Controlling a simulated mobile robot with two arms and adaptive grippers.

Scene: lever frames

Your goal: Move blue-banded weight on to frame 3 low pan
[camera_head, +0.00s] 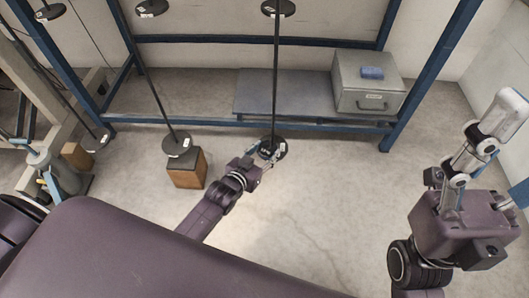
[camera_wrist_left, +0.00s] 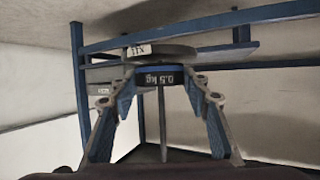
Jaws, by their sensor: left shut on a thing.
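My left gripper (camera_head: 267,155) reaches the bottom of a long dark rod in the middle of the head view. In the left wrist view its two fingers (camera_wrist_left: 160,78) are shut on the blue-banded weight (camera_wrist_left: 172,76), a dark disc marked 0.5 kg; the text appears upside down. A round labelled pan (camera_wrist_left: 165,53) lies right against the weight there, and the rod (camera_wrist_left: 163,128) runs away from it. In the head view this low pan (camera_head: 279,148) is partly covered by the gripper. I cannot tell whether the weight touches the pan. My right gripper (camera_head: 478,150) is raised at the right, its opening unclear.
Another low pan (camera_head: 177,145) hangs over a wooden block (camera_head: 187,170) to the left. A further pan (camera_head: 96,139) hangs at far left. A grey box (camera_head: 368,84) stands on the shelf (camera_head: 250,95) behind. Blue frame posts (camera_head: 433,70) flank it. The floor in front is clear.

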